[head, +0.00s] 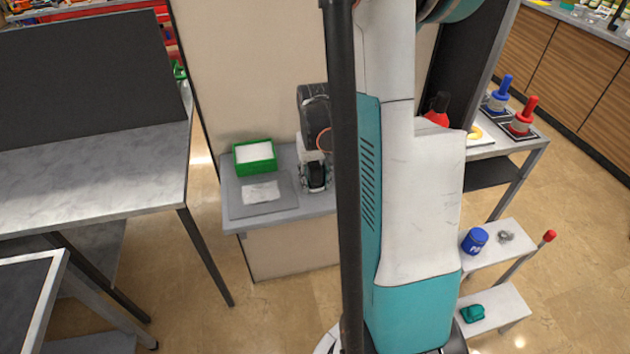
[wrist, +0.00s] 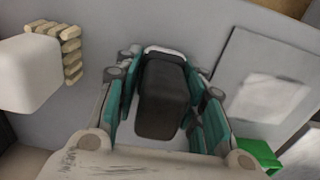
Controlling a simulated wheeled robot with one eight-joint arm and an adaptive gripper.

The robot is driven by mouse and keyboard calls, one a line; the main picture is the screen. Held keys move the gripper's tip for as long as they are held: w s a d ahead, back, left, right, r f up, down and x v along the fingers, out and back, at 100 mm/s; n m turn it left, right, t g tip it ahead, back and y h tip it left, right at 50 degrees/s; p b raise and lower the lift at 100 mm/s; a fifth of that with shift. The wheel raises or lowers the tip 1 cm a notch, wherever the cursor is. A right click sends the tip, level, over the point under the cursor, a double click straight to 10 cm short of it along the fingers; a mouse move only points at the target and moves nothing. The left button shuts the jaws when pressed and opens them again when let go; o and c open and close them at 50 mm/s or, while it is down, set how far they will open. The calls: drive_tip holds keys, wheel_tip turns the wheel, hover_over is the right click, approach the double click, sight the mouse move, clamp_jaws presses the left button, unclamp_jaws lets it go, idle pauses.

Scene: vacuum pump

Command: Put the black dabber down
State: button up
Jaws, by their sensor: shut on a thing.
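The black dabber (wrist: 162,95) sits between the teal-padded fingers of my gripper (wrist: 165,92) in the wrist view. My gripper is shut on it, over the grey table top. In the head view the gripper (head: 315,178) and the black dabber (head: 317,176) show at the right part of the small grey table (head: 235,222), just right of the green box. I cannot tell whether the dabber touches the table. My arm column hides the area just right of the gripper.
A green box (head: 255,157) with white contents stands left of my gripper. A grey mat (head: 240,208) with a white cloth (head: 261,192) lies in front of it. In the wrist view a white block (wrist: 28,75) with beige pieces (wrist: 70,55) is at the left.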

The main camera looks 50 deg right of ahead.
drive_tip(key=o, duration=1)
wheel_tip(320, 180, up, 12)
drive_tip(key=p, duration=0.4)
drive_tip(key=shift+r, duration=0.1)
drive_tip(key=shift+a, duration=0.1)
